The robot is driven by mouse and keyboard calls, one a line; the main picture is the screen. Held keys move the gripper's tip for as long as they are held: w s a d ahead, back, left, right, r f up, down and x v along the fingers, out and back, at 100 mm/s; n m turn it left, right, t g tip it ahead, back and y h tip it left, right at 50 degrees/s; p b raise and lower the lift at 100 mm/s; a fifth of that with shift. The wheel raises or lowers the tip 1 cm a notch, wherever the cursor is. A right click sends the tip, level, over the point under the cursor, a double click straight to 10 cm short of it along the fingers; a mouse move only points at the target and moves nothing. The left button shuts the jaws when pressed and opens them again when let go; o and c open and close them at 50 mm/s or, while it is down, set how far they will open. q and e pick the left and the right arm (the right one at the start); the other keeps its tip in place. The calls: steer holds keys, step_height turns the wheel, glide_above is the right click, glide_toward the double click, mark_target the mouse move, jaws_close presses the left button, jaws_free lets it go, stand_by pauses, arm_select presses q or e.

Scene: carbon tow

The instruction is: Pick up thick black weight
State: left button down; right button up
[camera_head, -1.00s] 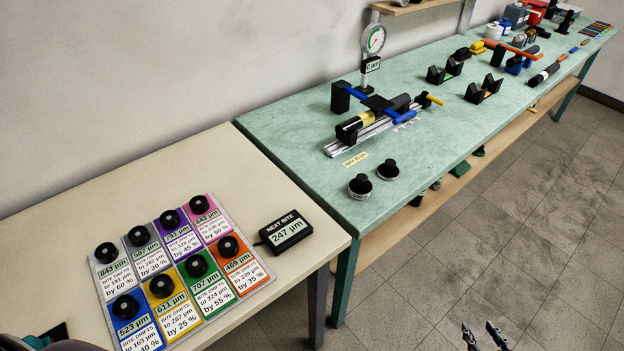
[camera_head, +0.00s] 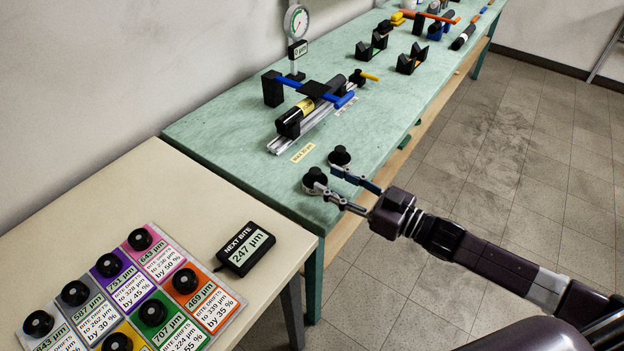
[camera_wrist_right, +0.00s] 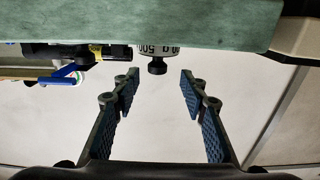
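Two round black weights with knobs stand near the front edge of the green table. The nearer one (camera_head: 315,178) looks thicker; the other (camera_head: 340,155) stands just behind it to the right. My right gripper (camera_head: 326,178) is open, its fingertips close to the nearer weight, one finger partly covering it. In the right wrist view, the gripper (camera_wrist_right: 158,85) is open and empty. There a weight (camera_wrist_right: 158,51) with a pale "500 g" band shows upside down, its black knob lined up between the fingertips. Contact cannot be told. My left gripper is out of view.
A rail fixture (camera_head: 305,118) with a dial gauge (camera_head: 297,22) stands behind the weights. A yellow label (camera_head: 302,152) lies before it. Black V-blocks (camera_head: 411,59) stand farther back. The cream table (camera_head: 120,190) holds coloured cards with black knobs and a "247 µm" display (camera_head: 246,248).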

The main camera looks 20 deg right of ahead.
mark_target(320, 174)
steer(key=shift+p+x, duration=0.55)
steer(key=shift+x, duration=2.2)
steer(key=shift+w+d+f, duration=0.1)
steer(key=shift+d+f, duration=0.05)
jaws_close()
